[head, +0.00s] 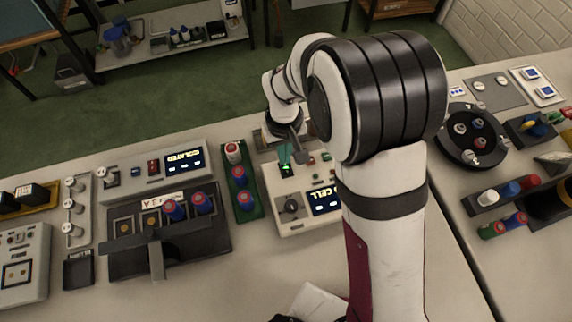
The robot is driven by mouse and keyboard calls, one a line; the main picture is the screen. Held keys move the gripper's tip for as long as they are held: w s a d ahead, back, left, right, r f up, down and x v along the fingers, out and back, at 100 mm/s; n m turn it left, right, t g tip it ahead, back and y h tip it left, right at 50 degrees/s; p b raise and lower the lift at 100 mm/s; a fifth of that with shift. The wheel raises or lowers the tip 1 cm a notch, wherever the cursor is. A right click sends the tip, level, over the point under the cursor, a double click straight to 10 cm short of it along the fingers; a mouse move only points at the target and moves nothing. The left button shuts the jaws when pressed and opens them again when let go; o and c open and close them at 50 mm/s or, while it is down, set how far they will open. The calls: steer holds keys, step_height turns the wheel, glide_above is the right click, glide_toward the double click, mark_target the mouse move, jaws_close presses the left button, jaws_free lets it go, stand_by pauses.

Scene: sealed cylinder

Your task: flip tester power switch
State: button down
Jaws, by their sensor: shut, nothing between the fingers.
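A cream tester box (273,203) stands on the bench in the middle of the view. Its blue display (323,202) shows text ending in "CELL"; my arm hides the rest and the box's right side. A dark power switch with a green glow (287,170) sits at its upper left. A black knob (291,206) is below it. My gripper (285,155) is shut and empty, with its teal fingertips pointing down just above the switch. I cannot tell whether the tips touch it. The switch's exact tilt is too small to tell.
A green holder (249,202) with several cells stands close left of the tester. Farther left are a box with an "ISOLATED" display (183,160) and a dark tray (130,262) with cells. A round black holder (472,118) and more cells are at right.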

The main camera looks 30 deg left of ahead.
steer(key=shift+f, duration=0.55)
step_height(320, 180, up, 7)
steer(key=shift+f, duration=0.2)
steer(key=shift+r, duration=0.2)
stand_by(0.4)
steer(key=shift+d+r, duration=0.1)
steer(key=shift+d, duration=0.05)
steer(key=d+r+m, duration=0.4)
steer(key=d+r, duration=0.1)
steer(key=d, duration=0.4)
steer(key=s+d+r+m+y, duration=0.1)
steer(key=s+d+r+m, duration=0.3)
steer(key=s+d+m, duration=0.6)
steer(key=s+d, duration=0.5)
steer(key=shift+r+m+y, duration=0.2)
steer(key=shift+m+y, duration=0.1)
steer(key=shift+y, duration=0.1)
steer(key=shift+d, duration=0.1)
